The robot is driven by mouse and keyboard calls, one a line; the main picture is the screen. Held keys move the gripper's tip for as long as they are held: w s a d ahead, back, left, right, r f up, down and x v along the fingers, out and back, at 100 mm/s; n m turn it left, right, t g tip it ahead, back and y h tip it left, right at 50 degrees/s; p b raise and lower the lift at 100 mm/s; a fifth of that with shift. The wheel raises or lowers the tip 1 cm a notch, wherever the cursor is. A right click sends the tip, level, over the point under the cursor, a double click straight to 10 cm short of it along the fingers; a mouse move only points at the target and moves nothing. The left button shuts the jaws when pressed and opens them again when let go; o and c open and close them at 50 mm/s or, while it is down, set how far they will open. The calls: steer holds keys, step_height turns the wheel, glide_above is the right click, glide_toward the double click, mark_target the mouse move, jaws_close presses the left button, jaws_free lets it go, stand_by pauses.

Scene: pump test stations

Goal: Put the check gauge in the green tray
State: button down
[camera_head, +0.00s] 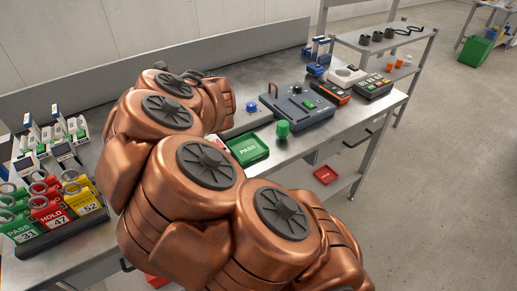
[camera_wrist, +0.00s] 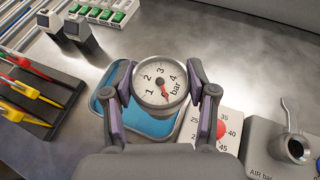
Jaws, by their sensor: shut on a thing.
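The check gauge (camera_wrist: 159,78), a round white dial marked in bar with a red needle, is between the fingers of my gripper (camera_wrist: 166,92) in the wrist view. My gripper is shut on it. The gauge is over a blue tray or pad (camera_wrist: 182,122); I cannot tell whether it touches it. The green tray (camera_head: 248,150), marked PASS, is on the bench right of my arm in the head view. Its visible floor looks empty. My arm hides my gripper and the gauge in the head view.
A grey AIR block with a lever (camera_wrist: 290,146) and a card with a red dot (camera_wrist: 220,128) are right of my gripper. A rack of tags (camera_wrist: 40,97) is left. A green knob (camera_head: 282,130) and dark test unit (camera_head: 300,103) are beyond the tray.

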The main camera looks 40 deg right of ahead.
steer(key=s+d+f+b, duration=0.2)
steer(key=s+d+b, duration=0.3)
steer(key=s+d, duration=0.7)
steer(key=s+d+f+b, duration=0.1)
steer(key=s+b, duration=0.2)
steer(key=s, duration=0.5)
steer(key=s+f+b, duration=0.2)
steer(key=s+b, duration=0.1)
steer(key=s, duration=0.5)
steer(key=shift+n+y, duration=0.4)
steer(key=shift+w+d+f, duration=0.75)
steer(key=shift+w+d, duration=0.5)
steer(key=shift+w, duration=1)
steer(key=shift+w+d+f, duration=0.8)
steer(key=shift+w+d, duration=0.4)
steer(key=shift+w, duration=1.1)
steer(key=shift+w+d+f, duration=0.75)
steer(key=shift+w+d, duration=0.5)
steer(key=shift+w, duration=1)
steer(key=shift+f, duration=0.15)
steer(key=shift+c, duration=1.7)
jaws_free()
